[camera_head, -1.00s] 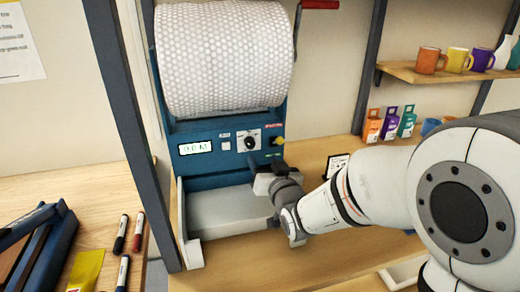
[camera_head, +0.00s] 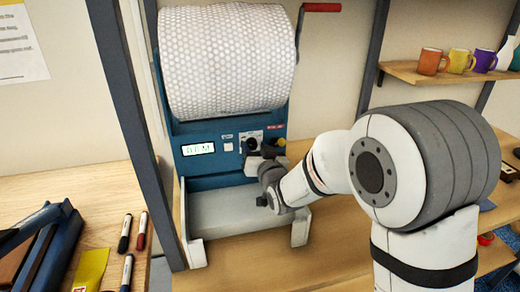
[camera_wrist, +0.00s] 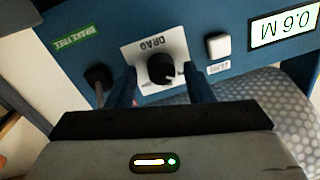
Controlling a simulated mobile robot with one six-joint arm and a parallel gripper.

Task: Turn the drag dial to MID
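The drag dial (camera_wrist: 161,69) is a round black knob on a white plate marked DRAG, upside down in the wrist view. In the head view the dial (camera_head: 251,144) sits on the blue machine's front panel, its lower part hidden by my gripper. My gripper (camera_wrist: 163,85) is open, with one dark finger on each side of the dial and gaps visible between them and the knob. In the head view my gripper (camera_head: 256,158) is right at the panel. A light mark shows on the knob's edge, but I cannot read its setting.
A square white button (camera_wrist: 218,46) and a display (camera_wrist: 284,28) reading 0.6 M are beside the dial. A lever (camera_wrist: 98,76) by a green BRAKE FREE label is close to one finger. A bubble-wrap roll (camera_head: 226,60) hangs above; a grey tray (camera_head: 235,208) is below.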

